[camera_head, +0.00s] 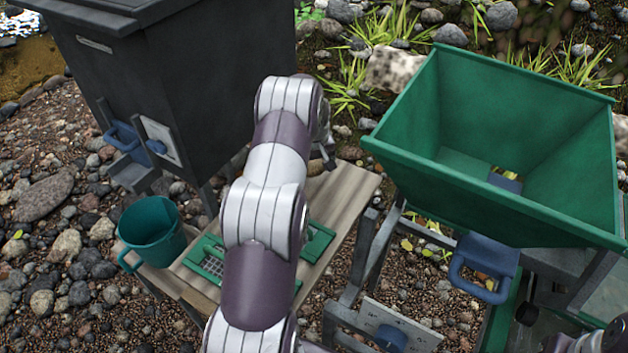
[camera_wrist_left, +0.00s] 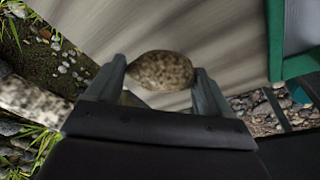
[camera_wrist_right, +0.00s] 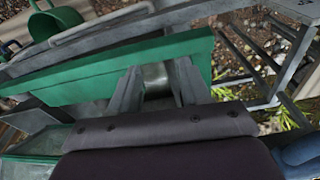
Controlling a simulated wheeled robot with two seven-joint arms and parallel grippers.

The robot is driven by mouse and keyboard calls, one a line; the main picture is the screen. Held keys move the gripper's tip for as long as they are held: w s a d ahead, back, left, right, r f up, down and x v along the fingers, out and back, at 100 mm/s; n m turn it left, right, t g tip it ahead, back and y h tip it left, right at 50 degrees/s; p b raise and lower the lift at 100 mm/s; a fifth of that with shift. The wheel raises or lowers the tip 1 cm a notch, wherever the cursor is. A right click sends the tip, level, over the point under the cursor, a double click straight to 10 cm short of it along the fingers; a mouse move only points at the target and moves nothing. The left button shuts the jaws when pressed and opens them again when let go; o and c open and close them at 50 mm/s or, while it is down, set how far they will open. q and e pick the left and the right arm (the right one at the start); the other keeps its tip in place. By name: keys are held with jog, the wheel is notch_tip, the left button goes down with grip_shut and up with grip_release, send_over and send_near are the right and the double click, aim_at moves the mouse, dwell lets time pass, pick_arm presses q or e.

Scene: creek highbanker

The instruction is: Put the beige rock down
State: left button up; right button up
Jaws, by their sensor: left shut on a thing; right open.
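The beige rock (camera_wrist_left: 161,70), speckled and oval, is between the two fingers of my left gripper (camera_wrist_left: 164,82) in the left wrist view. The fingers are shut on it from both sides, above the pale wooden table top (camera_wrist_left: 210,25). I cannot tell whether the rock touches the wood. In the head view my left arm reaches over the wooden table (camera_head: 345,195) and hides most of its gripper (camera_head: 325,158). My right gripper (camera_wrist_right: 158,82) is open in the right wrist view, with its fingers apart and empty over a green-sided trough (camera_wrist_right: 110,68).
A green bucket (camera_head: 152,232) and a green frame with a mesh (camera_head: 212,262) are on the table. A large green hopper (camera_head: 490,205) stands at right, a dark box-shaped machine (camera_head: 140,65) at upper left. Gravel and rocks cover the ground.

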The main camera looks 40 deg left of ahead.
aim_at(314, 174)
pick_arm(q)
jog(key=f+b, duration=0.3)
jog(key=f, duration=0.1)
jog(key=shift+s, duration=0.2)
jog(key=shift+w+r, duration=0.1)
jog(key=shift+r, duration=0.05)
jog(key=o, duration=1.1)
notch_tip(314, 174, up, 12)
jog(key=s+d, duration=0.1)
jog(key=s, duration=0.1)
jog(key=shift+d+p, duration=0.15)
jog(key=shift+p, duration=0.3)
